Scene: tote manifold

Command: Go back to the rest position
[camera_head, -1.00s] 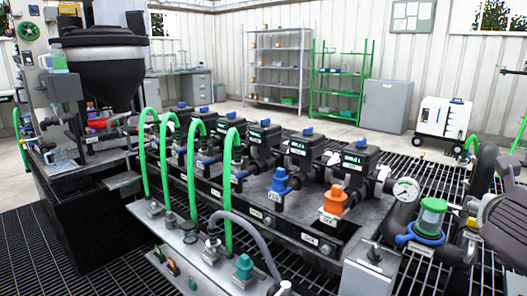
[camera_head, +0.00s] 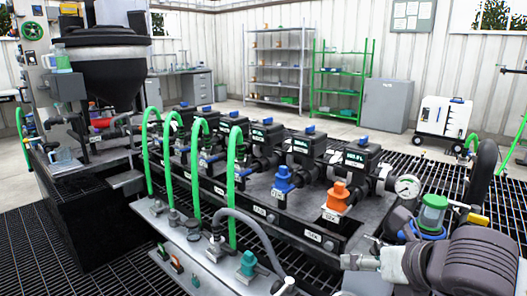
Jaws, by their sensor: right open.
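My right gripper (camera_head: 356,261) shows at the bottom right, on the end of my dark grey arm, which comes in from the right edge. It is open and points left, in front of the right end of the valve manifold (camera_head: 255,212). Nothing shows between its fingers. It overlaps the grey box at the manifold's near right corner and hides most of it; I cannot tell whether they touch. My left gripper is not in view.
Green hoses (camera_head: 233,190) arch up along the manifold's front. A pressure gauge (camera_head: 407,187) and a green-capped filter (camera_head: 432,214) stand close behind my right arm. A black hopper (camera_head: 100,68) is at the left. Open floor lies behind the manifold.

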